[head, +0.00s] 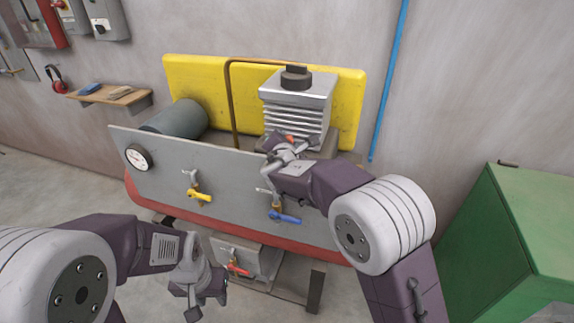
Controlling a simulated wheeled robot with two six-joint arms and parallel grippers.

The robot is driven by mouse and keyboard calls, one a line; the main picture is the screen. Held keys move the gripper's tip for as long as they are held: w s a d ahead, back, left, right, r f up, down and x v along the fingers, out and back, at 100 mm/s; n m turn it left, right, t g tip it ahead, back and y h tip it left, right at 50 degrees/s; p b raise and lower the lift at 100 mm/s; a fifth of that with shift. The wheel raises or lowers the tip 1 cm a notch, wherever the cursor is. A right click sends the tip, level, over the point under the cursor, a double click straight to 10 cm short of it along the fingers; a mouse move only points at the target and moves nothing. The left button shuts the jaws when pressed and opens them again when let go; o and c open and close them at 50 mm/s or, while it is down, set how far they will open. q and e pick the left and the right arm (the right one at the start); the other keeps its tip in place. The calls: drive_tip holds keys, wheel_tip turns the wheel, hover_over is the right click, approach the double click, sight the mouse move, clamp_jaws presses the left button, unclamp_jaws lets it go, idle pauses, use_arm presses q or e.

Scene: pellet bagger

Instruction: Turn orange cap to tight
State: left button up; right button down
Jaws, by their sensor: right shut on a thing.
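The orange cap (289,137) shows as a small orange patch at the foot of the silver finned block, mostly hidden behind my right gripper. My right gripper (279,147) is shut on it, reaching in from the right over the top of the grey panel. How far the cap is turned cannot be seen. My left gripper (205,287) hangs low at the left front, away from the machine panel. Its fingers are seen at an angle that does not show whether they are open.
The grey panel (150,184) carries a gauge (139,157), a yellow-handled valve (199,194) and a blue-handled valve (285,216). A red-handled valve (238,268) sits below. The silver finned block (297,103) stands behind my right gripper. A green cabinet (520,240) stands at right.

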drive_tip(key=m+b, duration=0.1)
drive_tip(key=b, duration=0.4)
drive_tip(key=shift+f+m+t+y, duration=0.3)
drive_tip(key=shift+f+m+y, duration=0.1)
use_arm(q)
wheel_tip(320, 180, down, 9)
drive_tip(key=b, duration=0.2)
use_arm(e)
drive_tip(key=shift+r+m, duration=0.3)
use_arm(q)
drive_tip(key=shift+f, duration=0.1)
use_arm(e)
drive_tip(key=c, duration=1)
unclamp_jaws()
drive_tip(key=shift+o, duration=0.2)
